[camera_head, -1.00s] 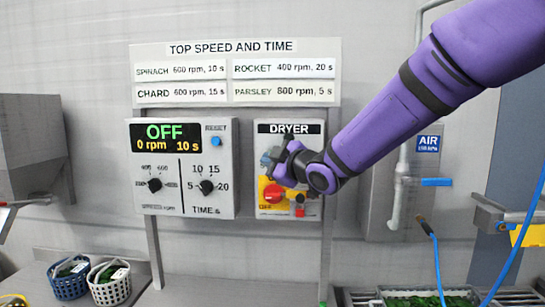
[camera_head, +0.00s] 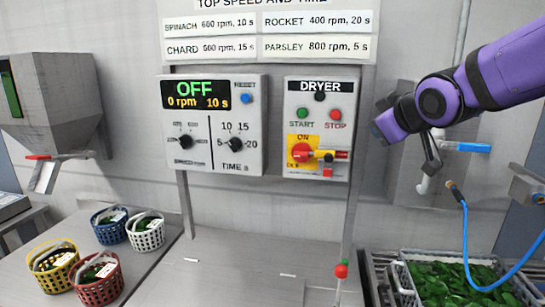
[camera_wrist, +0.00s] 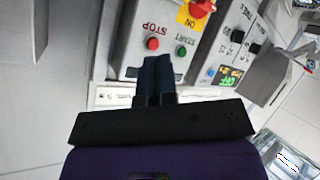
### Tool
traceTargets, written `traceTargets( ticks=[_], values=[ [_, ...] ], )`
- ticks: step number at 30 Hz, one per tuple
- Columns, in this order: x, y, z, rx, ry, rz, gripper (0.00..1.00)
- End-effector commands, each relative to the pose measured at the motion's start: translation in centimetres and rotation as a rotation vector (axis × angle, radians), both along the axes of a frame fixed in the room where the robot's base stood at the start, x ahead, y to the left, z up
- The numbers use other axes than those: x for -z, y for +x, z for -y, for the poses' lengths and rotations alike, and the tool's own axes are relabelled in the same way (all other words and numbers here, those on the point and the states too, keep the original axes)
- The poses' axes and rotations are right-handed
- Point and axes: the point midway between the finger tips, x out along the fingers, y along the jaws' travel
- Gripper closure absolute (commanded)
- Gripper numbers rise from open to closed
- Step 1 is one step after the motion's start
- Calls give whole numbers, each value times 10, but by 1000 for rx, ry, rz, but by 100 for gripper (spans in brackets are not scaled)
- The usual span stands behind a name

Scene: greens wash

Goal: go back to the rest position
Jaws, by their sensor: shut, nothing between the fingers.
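My gripper (camera_head: 432,165) is on the right in the head view, at the end of my purple arm, apart from the dryer panel (camera_head: 292,160) to its left. In the wrist view my gripper (camera_wrist: 158,62) shows its dark fingers together with nothing between them. The dryer panel has a green START button (camera_head: 302,113), a red STOP button (camera_head: 336,115) and a red rotary switch on a yellow plate (camera_head: 319,145), marked ON. The control box (camera_head: 212,140) beside it reads OFF, 0 rpm, 10 s.
Blue, white, yellow and red baskets (camera_head: 75,266) with greens stand at lower left. A crate of greens (camera_head: 408,282) is at lower right, with a blue hose (camera_head: 467,240) hanging above it. A blue-handled tap (camera_head: 473,147) is close to my arm. A hopper (camera_head: 60,105) is at left.

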Motion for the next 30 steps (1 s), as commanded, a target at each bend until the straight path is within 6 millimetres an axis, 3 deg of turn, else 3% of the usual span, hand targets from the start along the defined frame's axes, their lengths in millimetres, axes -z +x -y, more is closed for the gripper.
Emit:
traceTargets(
  ticks=[3, 6, 12, 15, 21, 30],
  values=[
    [5, -48, 33, 138, 63, -129, 100],
    [15, -92, 54, 249, 123, -246, 100],
    [39, -179, 78, 442, 246, -469, 100],
    [49, -213, 81, 508, 292, -555, 100],
    [60, -246, 82, 571, 337, -645, 100],
    [61, -249, 82, 575, 341, -654, 100]
  ],
)
